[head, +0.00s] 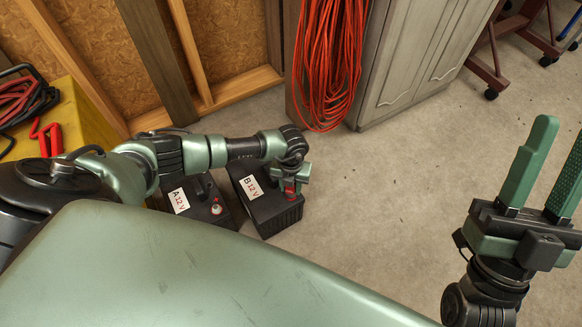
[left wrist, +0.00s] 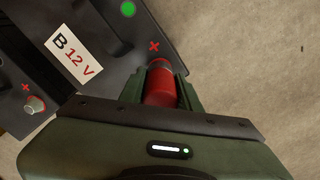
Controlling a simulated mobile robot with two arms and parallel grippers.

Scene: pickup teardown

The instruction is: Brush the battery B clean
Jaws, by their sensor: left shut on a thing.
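Battery B (head: 262,210) is a dark box on the floor with a white "B 12 V" label. It also shows in the left wrist view (left wrist: 105,30), with a red plus mark and a green dot on its top. My left gripper (head: 290,188) is at the right end of its top, by the plus mark. It is shut on a red cylinder (left wrist: 160,87), held between its fingers at the terminal corner. The post under the cylinder is hidden, and I cannot tell whether they touch. My right gripper (head: 560,150) is empty, fingers apart, at the right of the head view.
Battery A (head: 203,200) stands close on the left of battery B, its terminal (left wrist: 34,104) bare. A yellow cabinet (head: 85,110) with red cables stands at the left. Orange cable (head: 330,60) hangs beside a grey cabinet (head: 420,60).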

